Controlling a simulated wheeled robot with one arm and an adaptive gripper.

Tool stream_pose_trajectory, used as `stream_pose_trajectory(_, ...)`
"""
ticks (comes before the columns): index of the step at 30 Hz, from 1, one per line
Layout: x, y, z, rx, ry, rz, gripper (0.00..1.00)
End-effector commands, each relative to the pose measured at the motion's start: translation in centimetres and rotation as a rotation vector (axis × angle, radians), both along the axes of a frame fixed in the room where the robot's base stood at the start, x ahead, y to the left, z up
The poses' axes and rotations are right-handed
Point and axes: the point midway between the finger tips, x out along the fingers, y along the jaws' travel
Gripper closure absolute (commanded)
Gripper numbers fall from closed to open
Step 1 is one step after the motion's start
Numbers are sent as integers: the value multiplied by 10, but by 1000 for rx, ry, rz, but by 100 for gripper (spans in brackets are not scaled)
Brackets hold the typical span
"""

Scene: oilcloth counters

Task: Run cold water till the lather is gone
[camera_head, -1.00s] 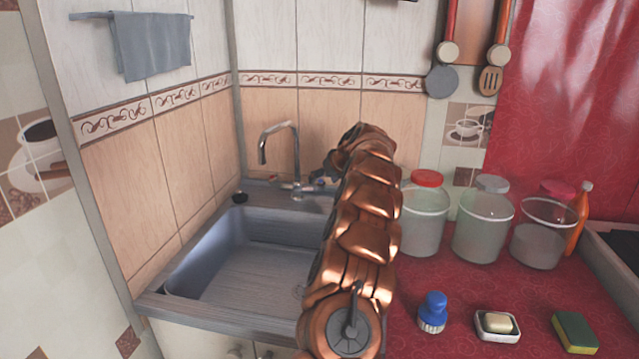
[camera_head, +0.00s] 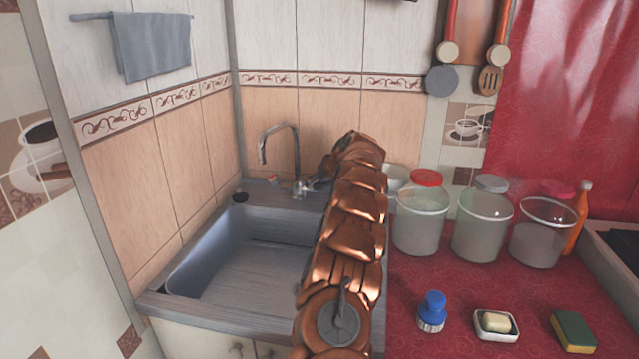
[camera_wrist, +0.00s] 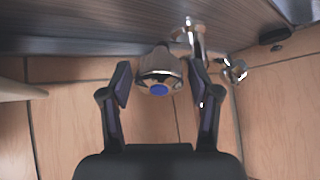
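The chrome faucet (camera_head: 297,160) stands at the back of the metal sink (camera_head: 225,260), its spout curving left over the basin. I see no water stream and no lather in the visible part of the basin. In the wrist view, a chrome tap knob with a blue cap (camera_wrist: 159,80) sits between the two fingers of my gripper (camera_wrist: 161,84). The fingers are apart, with a small gap on each side of the knob. A second chrome handle (camera_wrist: 235,70) is to the right. In the head view my arm hides the sink's right side and most of my gripper.
A white bowl (camera_head: 395,177) and several lidded clear tubs, one with a red lid (camera_head: 420,220), stand right of my arm. Tiled walls close in behind and left.

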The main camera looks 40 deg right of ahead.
Motion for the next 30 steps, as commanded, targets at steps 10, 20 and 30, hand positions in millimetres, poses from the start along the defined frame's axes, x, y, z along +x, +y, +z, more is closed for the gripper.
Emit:
stream_pose_trajectory(10,0,0,0,0,0,0,78)
stream_pose_trajectory(20,0,-2,-4,-15,-1,22,88)
stream_pose_trajectory(30,-1,-2,-2,-86,0,134,88)
